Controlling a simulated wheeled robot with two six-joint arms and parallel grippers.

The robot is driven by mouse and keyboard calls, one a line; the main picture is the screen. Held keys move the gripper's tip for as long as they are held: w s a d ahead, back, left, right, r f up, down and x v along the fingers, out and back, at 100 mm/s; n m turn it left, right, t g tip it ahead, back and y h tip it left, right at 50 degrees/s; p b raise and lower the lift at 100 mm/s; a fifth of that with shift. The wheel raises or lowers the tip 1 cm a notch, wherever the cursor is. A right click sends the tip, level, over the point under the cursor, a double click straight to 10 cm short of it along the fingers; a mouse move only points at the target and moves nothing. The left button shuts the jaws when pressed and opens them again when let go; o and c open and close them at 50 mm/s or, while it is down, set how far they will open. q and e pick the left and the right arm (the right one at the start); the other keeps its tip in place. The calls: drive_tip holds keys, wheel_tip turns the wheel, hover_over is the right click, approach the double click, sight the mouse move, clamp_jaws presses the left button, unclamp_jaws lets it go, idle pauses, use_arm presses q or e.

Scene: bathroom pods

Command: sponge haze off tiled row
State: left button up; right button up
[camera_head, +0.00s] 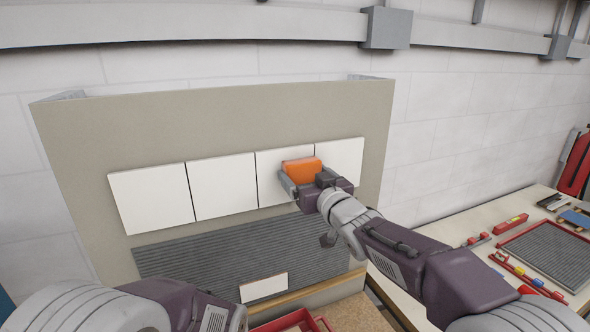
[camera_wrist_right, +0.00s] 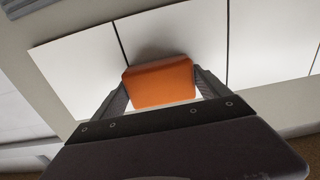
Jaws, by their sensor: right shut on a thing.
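A row of several white tiles (camera_head: 222,187) is fixed on a beige upright panel (camera_head: 240,125). My right gripper (camera_head: 304,178) is shut on an orange sponge (camera_head: 301,166) in front of the third tile from the left. In the right wrist view the sponge (camera_wrist_right: 160,84) sits between the two fingers, close to the white tile behind it; I cannot tell whether it touches. No clear haze shows on the tiles, only a soft shadow by the sponge. My left arm enters at the bottom left, and its gripper fingers are out of view.
Grey ridged adhesive (camera_head: 210,252) lies below the row, with a small white piece (camera_head: 263,288) on it. A red tray (camera_head: 290,322) stands below. A bench (camera_head: 440,226) at right holds a red-framed grey tray (camera_head: 550,252), levels and tools. A grey pipe runs above.

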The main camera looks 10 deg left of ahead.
drive_tip(key=shift+w+d, duration=0.25)
drive_tip(key=shift+d, duration=0.1)
drive_tip(key=shift+w+d+r+p, duration=0.1)
drive_tip(key=shift+d+p, duration=0.1)
drive_tip(key=shift+p, duration=0.25)
drive_tip(key=shift+w+d+p, duration=0.55)
drive_tip(key=shift+d+p, duration=0.2)
drive_tip(key=shift+w+d, duration=0.2)
drive_tip(key=shift+d, duration=0.15)
drive_tip(key=shift+w+d+f, duration=0.2)
drive_tip(key=shift+d, duration=0.05)
